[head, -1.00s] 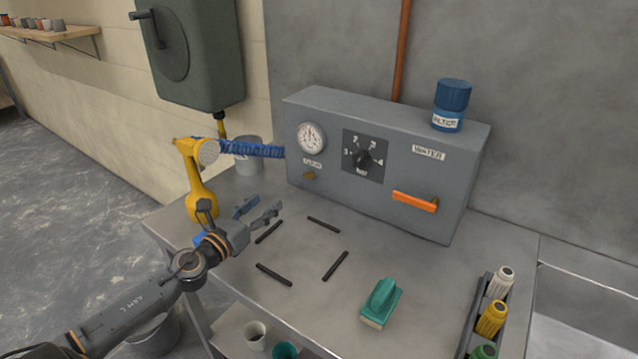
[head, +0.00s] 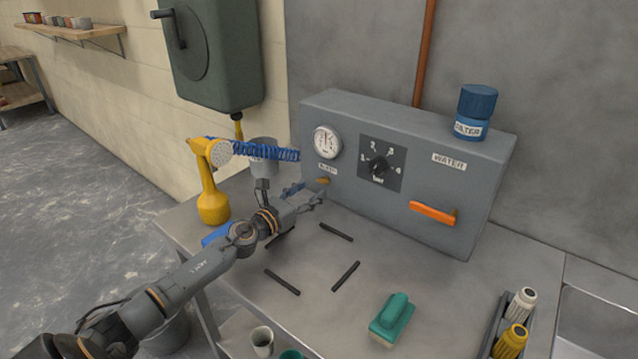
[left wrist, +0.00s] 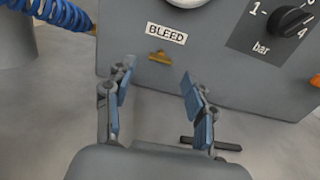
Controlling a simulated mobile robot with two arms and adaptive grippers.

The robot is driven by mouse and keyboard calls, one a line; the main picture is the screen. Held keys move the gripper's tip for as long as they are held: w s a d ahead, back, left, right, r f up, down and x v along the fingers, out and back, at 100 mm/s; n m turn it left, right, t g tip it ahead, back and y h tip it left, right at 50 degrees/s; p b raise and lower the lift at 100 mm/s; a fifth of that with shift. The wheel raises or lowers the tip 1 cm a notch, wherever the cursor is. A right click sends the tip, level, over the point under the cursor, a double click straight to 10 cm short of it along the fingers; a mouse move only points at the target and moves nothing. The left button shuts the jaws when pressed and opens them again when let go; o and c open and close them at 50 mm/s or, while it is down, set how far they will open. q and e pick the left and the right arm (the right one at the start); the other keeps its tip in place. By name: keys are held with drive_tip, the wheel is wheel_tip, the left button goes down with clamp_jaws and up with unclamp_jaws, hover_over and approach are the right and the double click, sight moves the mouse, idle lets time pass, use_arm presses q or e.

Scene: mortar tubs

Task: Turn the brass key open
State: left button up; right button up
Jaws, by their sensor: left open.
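The brass key (head: 323,181) is a small piece on the front of the grey box (head: 350,205), below the BLEED label and the gauge. In the left wrist view the key (left wrist: 167,58) lies crosswise under the BLEED label (left wrist: 166,33). My left gripper (head: 308,194) is close in front of the box, near the key. In the left wrist view its two blue-padded fingers (left wrist: 160,92) are apart, with the key ahead between them and nothing held. My right gripper does not show.
The box also carries a round gauge (head: 327,142), a black dial (head: 378,166) and an orange lever (head: 432,213). A blue filter jar (head: 474,112) stands on top. Black bars and a green float (head: 391,319) lie on the bench.

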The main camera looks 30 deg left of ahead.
sight(323, 181)
use_arm(q)
drive_tip(key=shift+w+d, duration=0.2)
drive_tip(key=shift+w, duration=2.15)
clamp_jaws()
